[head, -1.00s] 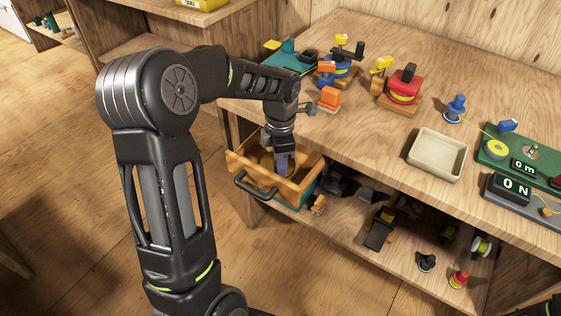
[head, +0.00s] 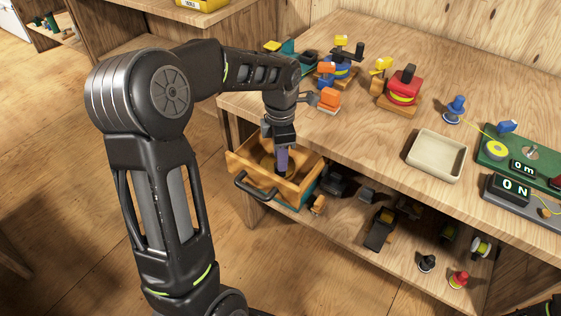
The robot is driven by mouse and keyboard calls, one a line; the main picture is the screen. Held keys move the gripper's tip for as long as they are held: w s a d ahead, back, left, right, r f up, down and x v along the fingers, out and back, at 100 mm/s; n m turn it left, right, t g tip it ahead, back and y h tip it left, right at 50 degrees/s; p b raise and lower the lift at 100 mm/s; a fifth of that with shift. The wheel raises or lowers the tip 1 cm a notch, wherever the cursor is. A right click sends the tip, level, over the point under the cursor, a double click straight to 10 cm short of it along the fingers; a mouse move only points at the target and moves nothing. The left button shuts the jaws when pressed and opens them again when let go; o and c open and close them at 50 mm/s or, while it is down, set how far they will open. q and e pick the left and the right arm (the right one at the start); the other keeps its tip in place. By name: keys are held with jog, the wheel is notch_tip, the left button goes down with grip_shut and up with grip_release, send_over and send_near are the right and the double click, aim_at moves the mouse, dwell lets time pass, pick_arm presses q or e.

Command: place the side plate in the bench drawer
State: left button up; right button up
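The bench drawer (head: 290,195) is pulled open at the left end of the workbench, with a wooden rim and a dark handle on its front. My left gripper (head: 281,170) points down into the drawer, its purplish fingers seen edge-on. I cannot tell whether the fingers are apart or closed. A dull yellowish, rounded shape (head: 266,163) shows inside the drawer beside the fingers; it may be the side plate, but it is partly hidden. My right gripper is not in view.
The bench top carries a red reel (head: 403,84), a blue reel (head: 338,68), an orange block (head: 329,99) near my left wrist, and an empty cream tray (head: 436,155). The shelf below holds several dark parts and a red-topped piece (head: 459,279).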

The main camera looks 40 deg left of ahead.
pick_arm(q)
notch_tip(320, 180, up, 9)
jog(key=shift+p, duration=0.3)
jog(key=shift+f, duration=0.15)
dwell(0.3)
